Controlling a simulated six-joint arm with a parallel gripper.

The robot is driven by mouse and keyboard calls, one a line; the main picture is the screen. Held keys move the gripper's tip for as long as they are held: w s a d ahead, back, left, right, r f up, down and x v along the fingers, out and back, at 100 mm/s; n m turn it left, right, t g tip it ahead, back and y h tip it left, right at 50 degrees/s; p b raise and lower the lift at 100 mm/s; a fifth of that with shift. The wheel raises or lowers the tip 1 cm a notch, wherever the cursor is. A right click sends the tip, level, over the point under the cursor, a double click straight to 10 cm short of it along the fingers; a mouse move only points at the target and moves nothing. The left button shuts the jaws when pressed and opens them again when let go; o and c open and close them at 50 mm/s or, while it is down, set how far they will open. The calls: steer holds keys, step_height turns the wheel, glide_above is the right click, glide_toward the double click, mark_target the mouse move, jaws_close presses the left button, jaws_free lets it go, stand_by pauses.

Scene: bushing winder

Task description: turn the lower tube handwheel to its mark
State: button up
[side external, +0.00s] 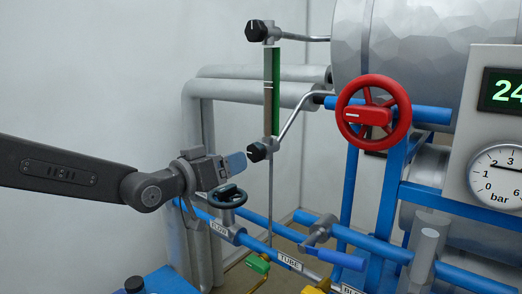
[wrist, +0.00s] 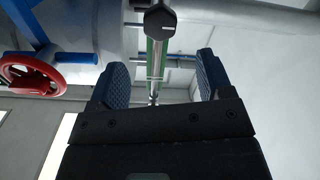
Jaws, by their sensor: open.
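The lower black knob (side external: 257,151) sits at the foot of the upright sight tube (side external: 275,95), with its green strip. I take it as the lower tube handwheel. In the wrist view the lower knob (wrist: 160,30) shows a pale pointer line, near the top centre. Its target mark cannot be made out. My gripper (side external: 238,163) is just left of the knob in the side view, apart from it. In the wrist view my gripper (wrist: 161,70) has its blue-padded fingers spread wide, with nothing between them; the knob lies beyond the tips.
A similar upper knob (side external: 257,31) tops the tube. A dark handwheel (side external: 228,196) on a labelled blue pipe stands close below my gripper. A red handwheel (side external: 373,112) and a gauge panel (side external: 492,125) are to the right. A blue-handled lever (side external: 340,259) is lower right.

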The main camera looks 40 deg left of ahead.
mark_target(253, 152)
steer(key=w, duration=1.1)
steer(key=shift+w, duration=0.4)
steer(key=shift+c, duration=0.4)
steer(key=c, duration=0.8)
steer(key=shift+m, duration=2.3)
steer(key=shift+c, duration=0.2)
steer(key=o, duration=0.9)
steer(key=shift+s, duration=0.1)
steer(key=s, duration=1.3)
steer(key=shift+s, duration=0.35)
